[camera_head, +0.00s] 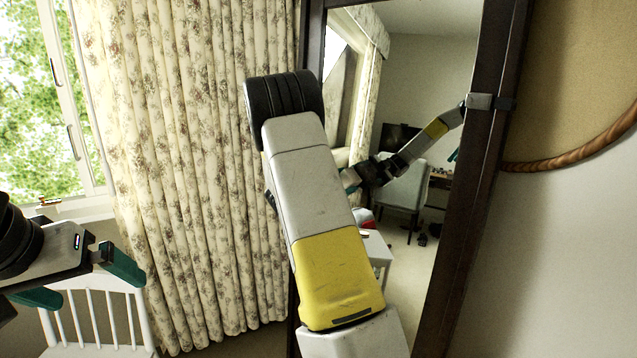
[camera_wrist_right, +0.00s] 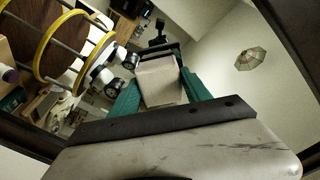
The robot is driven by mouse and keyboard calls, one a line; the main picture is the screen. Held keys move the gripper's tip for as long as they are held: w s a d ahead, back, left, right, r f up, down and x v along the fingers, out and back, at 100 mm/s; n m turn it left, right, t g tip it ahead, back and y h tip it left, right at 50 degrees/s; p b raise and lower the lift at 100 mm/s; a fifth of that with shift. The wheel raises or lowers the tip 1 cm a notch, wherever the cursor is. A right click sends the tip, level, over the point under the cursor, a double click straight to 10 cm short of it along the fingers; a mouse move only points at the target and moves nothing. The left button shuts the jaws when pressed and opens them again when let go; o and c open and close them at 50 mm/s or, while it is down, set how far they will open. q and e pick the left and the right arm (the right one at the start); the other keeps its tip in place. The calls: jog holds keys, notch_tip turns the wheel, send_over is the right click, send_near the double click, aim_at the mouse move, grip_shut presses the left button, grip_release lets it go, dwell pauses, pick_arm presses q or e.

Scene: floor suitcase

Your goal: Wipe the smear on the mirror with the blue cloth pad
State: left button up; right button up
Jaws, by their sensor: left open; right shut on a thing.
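The tall mirror (camera_head: 428,75) stands in a dark frame in the middle of the head view. The right wrist view faces its glass (camera_wrist_right: 225,45). My right gripper (camera_wrist_right: 160,88) is shut on a block-shaped pad (camera_wrist_right: 160,80), which looks pale grey-beige here rather than blue. Whether the pad touches the glass I cannot tell. In the head view my right arm hides this gripper and pad and covers part of the mirror. My left gripper (camera_head: 85,282) is open and empty at the lower left, away from the mirror. I cannot make out the smear.
A floral curtain (camera_head: 180,170) hangs left of the mirror beside a window (camera_head: 45,90). A white chair (camera_head: 100,335) stands below my left gripper. A brown rope-like rim (camera_head: 570,160) is on the right wall. The furniture inside the mirror is reflection.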

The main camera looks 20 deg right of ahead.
jog(key=shift+w+d, duration=0.2)
jog(key=shift+d, duration=0.25)
